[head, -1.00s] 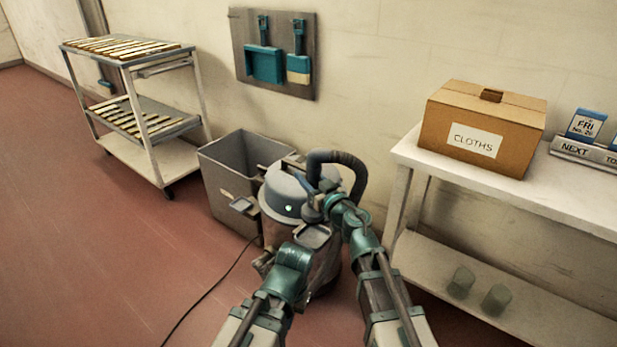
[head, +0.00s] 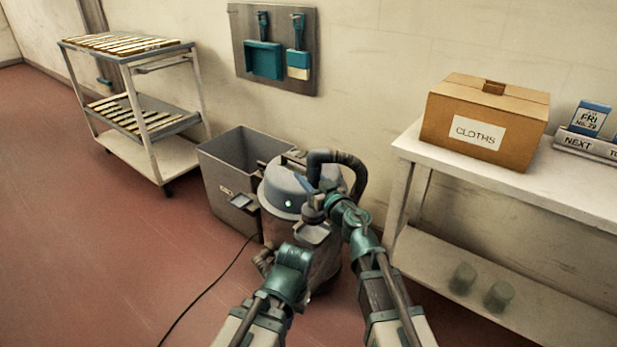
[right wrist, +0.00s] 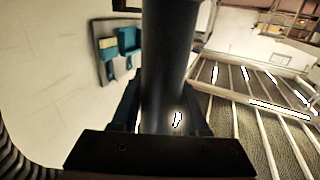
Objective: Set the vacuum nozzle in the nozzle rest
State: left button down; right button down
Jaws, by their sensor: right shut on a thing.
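The grey vacuum (head: 283,192) stands on the floor in the middle of the head view, a green light on its domed lid. Its dark ribbed hose (head: 352,170) arcs over to the dark vacuum nozzle (head: 313,212). My right gripper (head: 322,200) is shut on the nozzle; in the right wrist view a dark smooth tube (right wrist: 168,60) stands between the fingers. A small pale-faced bracket (head: 314,233) sits just below the nozzle; I cannot tell whether they touch or whether it is the nozzle rest. My left gripper (head: 263,262) is mostly hidden by its arm at the vacuum's front left.
A grey bin (head: 222,190) stands close behind the vacuum on the left. A white table (head: 415,152) with a cloths box (head: 485,120) is at the right. A trolley (head: 150,150) stands at the far left. A black cord (head: 205,293) crosses the open red floor.

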jog(key=shift+f, duration=0.1)
jog(key=shift+f+b, duration=2.7)
jog(key=shift+b, duration=0.1)
jog(key=shift+f+b, duration=0.65)
jog(key=shift+c, duration=1.7)
grip_release()
